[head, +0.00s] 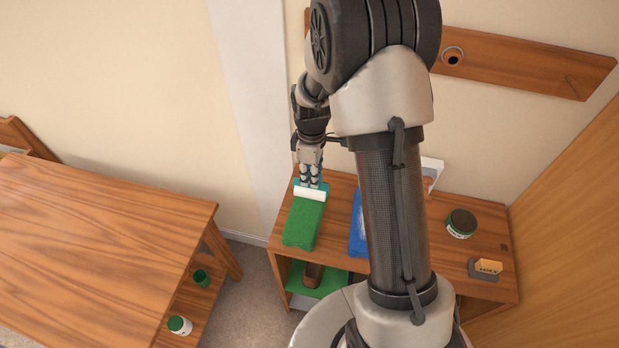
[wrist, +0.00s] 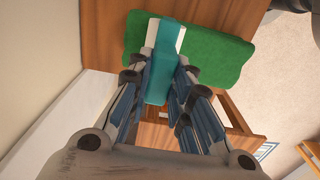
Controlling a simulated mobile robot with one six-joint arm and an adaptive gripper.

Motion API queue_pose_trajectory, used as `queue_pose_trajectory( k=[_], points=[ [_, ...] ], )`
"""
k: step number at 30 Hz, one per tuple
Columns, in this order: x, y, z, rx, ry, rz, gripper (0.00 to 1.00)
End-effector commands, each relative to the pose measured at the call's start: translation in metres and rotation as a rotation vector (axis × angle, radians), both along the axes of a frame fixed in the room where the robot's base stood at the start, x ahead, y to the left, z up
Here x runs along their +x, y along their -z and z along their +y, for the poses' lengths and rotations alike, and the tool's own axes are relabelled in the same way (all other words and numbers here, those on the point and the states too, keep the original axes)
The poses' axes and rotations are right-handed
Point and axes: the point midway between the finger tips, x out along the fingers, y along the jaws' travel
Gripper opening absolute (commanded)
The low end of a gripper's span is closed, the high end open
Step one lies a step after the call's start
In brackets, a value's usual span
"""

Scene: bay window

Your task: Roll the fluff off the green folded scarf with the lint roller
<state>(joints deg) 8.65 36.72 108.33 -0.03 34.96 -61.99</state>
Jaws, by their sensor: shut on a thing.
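The green folded scarf (head: 303,224) lies on the wooden shelf top, close to its left edge. It also shows in the wrist view (wrist: 215,58). My gripper (head: 310,184) is above the scarf's far end, shut on the teal handle of the lint roller (wrist: 158,75). The roller's white cylinder (head: 311,192) lies across the scarf's far end and looks to be touching or just above it. No fluff can be made out on the visible green part. The strip under the roller and gripper is hidden.
A blue folded cloth (head: 357,228) lies right of the scarf, partly behind my arm. A dark-lidded jar (head: 461,223) and a grey block with an orange label (head: 486,268) stand at the right.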

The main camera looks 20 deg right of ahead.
Motion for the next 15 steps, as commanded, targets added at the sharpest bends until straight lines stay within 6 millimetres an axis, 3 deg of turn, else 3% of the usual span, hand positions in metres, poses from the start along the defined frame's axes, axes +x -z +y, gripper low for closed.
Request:
queue_pose_trajectory(
  k=[7, 15],
  points=[
    [0.016, -0.001, -0.012, -0.001, 0.002, -0.001, 0.0],
    [0.016, 0.002, -0.012, 0.0, 0.0, 0.0, 0.0]
  ],
)
